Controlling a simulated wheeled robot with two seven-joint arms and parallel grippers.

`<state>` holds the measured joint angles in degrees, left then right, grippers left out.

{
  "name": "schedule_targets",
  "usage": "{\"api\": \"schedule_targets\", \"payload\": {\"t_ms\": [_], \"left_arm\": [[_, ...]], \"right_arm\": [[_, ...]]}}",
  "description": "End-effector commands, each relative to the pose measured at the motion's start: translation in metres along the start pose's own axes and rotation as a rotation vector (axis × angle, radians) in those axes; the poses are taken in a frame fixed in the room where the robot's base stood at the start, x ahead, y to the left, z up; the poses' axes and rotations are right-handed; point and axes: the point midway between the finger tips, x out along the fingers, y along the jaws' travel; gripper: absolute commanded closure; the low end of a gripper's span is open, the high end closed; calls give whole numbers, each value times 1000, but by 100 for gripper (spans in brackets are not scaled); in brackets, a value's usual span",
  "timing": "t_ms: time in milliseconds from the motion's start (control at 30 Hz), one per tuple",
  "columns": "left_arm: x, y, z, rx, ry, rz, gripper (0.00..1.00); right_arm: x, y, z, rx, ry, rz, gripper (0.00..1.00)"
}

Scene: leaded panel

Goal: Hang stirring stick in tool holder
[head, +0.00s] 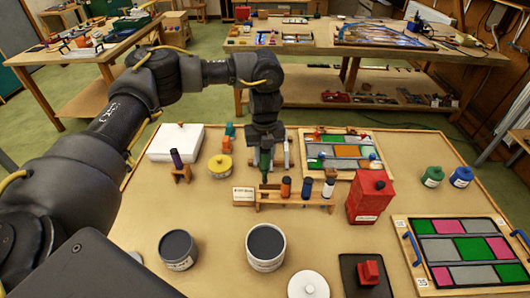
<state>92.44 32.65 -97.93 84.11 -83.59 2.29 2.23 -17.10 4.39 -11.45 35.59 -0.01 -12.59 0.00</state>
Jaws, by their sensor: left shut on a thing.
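My left gripper (265,150) reaches down from above to the middle of the table. It is shut on a green-handled stick (265,160), which I take to be the stirring stick. The stick points down, just above or at the left part of the wooden tool holder (285,197). I cannot tell whether its lower end is in a slot. The holder has a small white label on its left and carries several upright tools with orange, blue and white handles to the right of the stick. My right gripper is not in view.
Two grey-filled tubs (266,243) (178,247) stand in front of the holder. A red container (370,195) stands close to its right. A yellow pot (220,166) and a small wooden stand (181,175) are to its left. Leaded panels (343,139) (459,250) lie behind and front right.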

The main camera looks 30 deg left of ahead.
Motion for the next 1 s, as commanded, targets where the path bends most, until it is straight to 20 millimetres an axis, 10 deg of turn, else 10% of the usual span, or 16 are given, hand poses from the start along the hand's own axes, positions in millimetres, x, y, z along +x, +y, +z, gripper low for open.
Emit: {"api": "schedule_targets", "payload": {"t_ms": [1000], "left_arm": [[101,0,-1,-1,1,1,92]], "right_arm": [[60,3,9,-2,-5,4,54]]}}
